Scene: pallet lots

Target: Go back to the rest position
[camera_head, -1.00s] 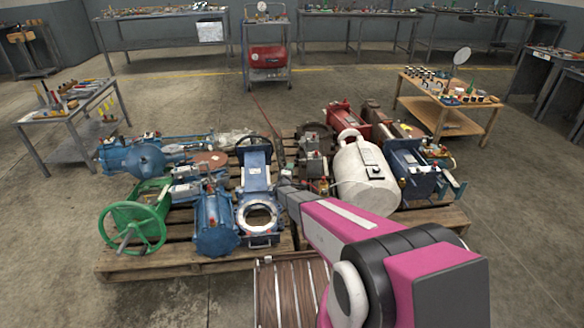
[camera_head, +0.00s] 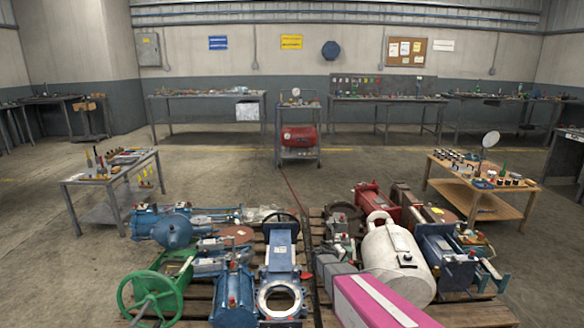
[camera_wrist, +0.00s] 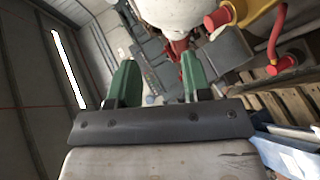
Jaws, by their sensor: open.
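My gripper (camera_wrist: 158,76) shows in the wrist view with its two green fingers apart and nothing between them. Beyond the fingers, the wrist view is tilted and shows a white rounded body (camera_wrist: 165,12) and red and yellow pipe parts (camera_wrist: 232,14). In the head view, my pink arm reaches in from the bottom edge in front of the white tank (camera_head: 392,262). The fingers cannot be made out in the head view.
Pallets (camera_head: 460,314) loaded with valves, a green handwheel (camera_head: 150,298) and blue machines (camera_head: 281,270) fill the front. A grey table (camera_head: 88,184) stands left, a wooden table (camera_head: 470,183) right, and a trolley (camera_head: 298,150) behind. Floor between them is clear.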

